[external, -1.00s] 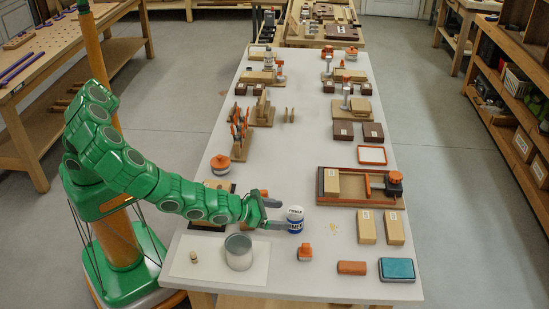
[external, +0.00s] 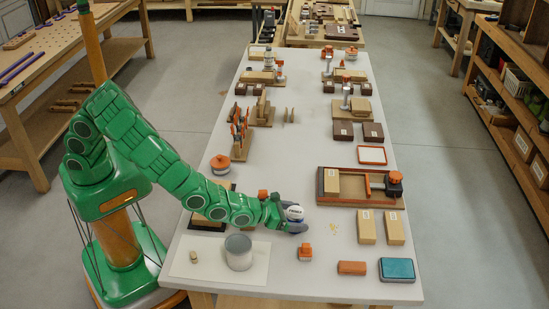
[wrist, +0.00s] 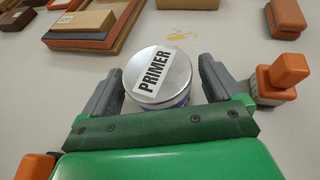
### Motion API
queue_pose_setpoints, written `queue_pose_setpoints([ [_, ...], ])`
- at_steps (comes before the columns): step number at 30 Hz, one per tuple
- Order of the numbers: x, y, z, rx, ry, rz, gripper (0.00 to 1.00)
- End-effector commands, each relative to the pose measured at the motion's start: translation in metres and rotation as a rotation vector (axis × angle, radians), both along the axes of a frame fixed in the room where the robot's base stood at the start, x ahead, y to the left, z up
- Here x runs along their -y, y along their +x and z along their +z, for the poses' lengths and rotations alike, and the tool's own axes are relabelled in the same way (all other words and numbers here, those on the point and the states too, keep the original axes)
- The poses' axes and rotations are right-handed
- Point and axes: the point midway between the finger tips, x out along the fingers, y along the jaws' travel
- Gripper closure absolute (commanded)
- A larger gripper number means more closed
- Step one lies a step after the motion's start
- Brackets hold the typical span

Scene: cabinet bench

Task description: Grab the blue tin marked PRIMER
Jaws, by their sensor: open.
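The blue tin marked PRIMER (external: 294,212) stands upright on the white table, towards its near end. In the wrist view its silver lid with the PRIMER label (wrist: 157,75) shows between the two grey fingers, with a little of its blue side below. My gripper (external: 291,218) is low at the table with one finger on each side of the tin. In the wrist view my gripper (wrist: 158,88) is open around it, with a gap visible at the left finger. The tin's lower part is mostly hidden by the gripper.
An orange-handled stamp (wrist: 277,82) stands just right of the right finger. A grey can (external: 239,252) stands on a white sheet nearby. An orange block (external: 352,268), a teal pad (external: 397,269) and tan boxes (external: 367,227) lie to the right.

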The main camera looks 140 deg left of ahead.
Motion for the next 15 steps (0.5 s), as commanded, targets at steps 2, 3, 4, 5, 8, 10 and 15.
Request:
queue_pose_setpoints([
  [2,0.0002,-0.0001,0.0,0.0,0.0,0.0,0.07],
  [3,0.0002,-0.0002,0.0,-0.001,0.0,0.0,0.07],
  [4,0.0002,-0.0001,0.0001,-0.001,0.0,0.0,0.11],
  [5,0.0002,-0.0002,0.0,-0.001,0.0,0.0,0.15],
  [8,0.0003,-0.0002,-0.0001,-0.001,0.0,0.0,0.31],
  [10,0.0003,-0.0002,-0.0001,-0.001,0.0,0.0,0.41],
  [15,0.0003,-0.0004,0.0,-0.001,0.0,0.0,0.67],
])
